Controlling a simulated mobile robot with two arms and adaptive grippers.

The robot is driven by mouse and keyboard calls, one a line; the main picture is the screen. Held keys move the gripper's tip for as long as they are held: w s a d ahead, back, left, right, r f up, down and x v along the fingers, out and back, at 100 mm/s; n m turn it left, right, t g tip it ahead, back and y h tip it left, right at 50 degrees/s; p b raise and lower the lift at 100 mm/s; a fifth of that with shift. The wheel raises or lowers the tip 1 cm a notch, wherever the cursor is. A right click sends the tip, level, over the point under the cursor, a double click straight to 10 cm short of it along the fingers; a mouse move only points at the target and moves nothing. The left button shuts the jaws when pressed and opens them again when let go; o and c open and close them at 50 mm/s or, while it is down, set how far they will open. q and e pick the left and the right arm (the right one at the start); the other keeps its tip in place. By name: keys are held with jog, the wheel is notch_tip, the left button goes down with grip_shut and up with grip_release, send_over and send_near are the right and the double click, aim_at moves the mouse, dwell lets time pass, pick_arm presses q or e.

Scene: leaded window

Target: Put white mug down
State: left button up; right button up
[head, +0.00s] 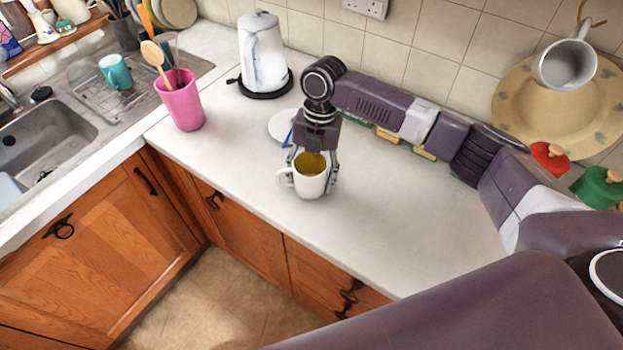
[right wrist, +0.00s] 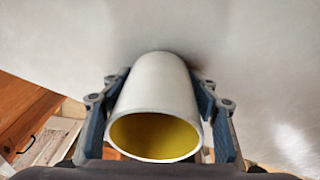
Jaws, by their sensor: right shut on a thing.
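The white mug (head: 307,186) with a yellow inside is upright at the worktop (head: 240,160), towards its front edge, with its handle to the left. My right gripper (head: 313,176) is shut on the mug, one finger on each side. The right wrist view shows the mug (right wrist: 155,85) between the two fingers, with its open rim towards the camera. A small shadow shows beside its far end. I cannot tell whether its base touches the worktop. My left gripper is not in view.
A pink tumbler (head: 183,105) with utensils and a white kettle (head: 262,50) stand further back. A white disc (head: 281,126) lies behind my right gripper. A pale mug (head: 566,64) hangs at the upper right. The worktop right of the white mug is clear.

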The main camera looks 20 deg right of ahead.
jog(key=shift+s+a+f, duration=0.1)
jog(key=shift+s+f, duration=0.35)
jog(key=shift+f, duration=0.4)
jog(key=o, duration=1.8)
jog(key=shift+w+f, duration=0.2)
jog(key=shift+w, duration=0.2)
jog(key=shift+r, duration=0.1)
jog(key=shift+s+r, duration=0.1)
